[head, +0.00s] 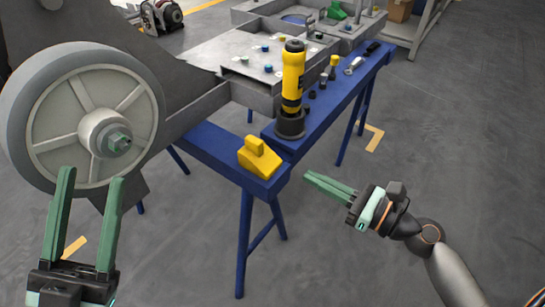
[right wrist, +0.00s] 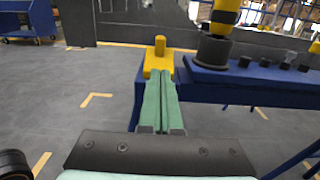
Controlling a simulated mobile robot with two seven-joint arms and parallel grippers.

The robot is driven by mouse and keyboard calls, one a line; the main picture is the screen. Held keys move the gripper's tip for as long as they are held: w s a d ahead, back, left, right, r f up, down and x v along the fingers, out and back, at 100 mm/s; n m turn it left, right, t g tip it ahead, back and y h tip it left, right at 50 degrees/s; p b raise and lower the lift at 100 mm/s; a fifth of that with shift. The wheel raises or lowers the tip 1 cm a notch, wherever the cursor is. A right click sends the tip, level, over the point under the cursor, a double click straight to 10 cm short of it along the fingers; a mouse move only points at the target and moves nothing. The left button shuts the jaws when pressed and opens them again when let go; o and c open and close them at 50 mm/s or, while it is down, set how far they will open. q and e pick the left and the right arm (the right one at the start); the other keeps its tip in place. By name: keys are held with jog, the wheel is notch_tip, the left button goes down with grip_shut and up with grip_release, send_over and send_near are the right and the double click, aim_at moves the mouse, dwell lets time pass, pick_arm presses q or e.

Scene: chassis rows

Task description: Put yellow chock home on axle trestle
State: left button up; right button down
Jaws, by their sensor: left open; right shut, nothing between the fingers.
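The yellow chock (head: 259,157) sits on the near end of the blue axle trestle (head: 212,146) in the head view. It also shows in the right wrist view (right wrist: 158,60), straight beyond the fingertips. My right gripper (head: 307,177) is shut and empty, to the right of the chock and apart from it in the head view. Its closed green fingers also show in the right wrist view (right wrist: 159,76), where they overlap the chock's lower edge. My left gripper (head: 92,175) is open and empty at the lower left, in front of the large grey wheel (head: 85,115).
A yellow and black tool (head: 292,75) stands upright in a dark holder on the blue rail beside the chock. Several small parts lie along that rail (head: 335,92). A grey chassis (head: 215,50) is behind. The floor at right is open.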

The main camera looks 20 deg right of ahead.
send_near(262, 149)
jog(key=x, duration=0.5)
jog(key=shift+w+a+f, duration=0.1)
jog(key=shift+f, duration=0.15)
jog(key=shift+x, duration=0.8)
pick_arm(q)
jog(key=shift+f, duration=0.25)
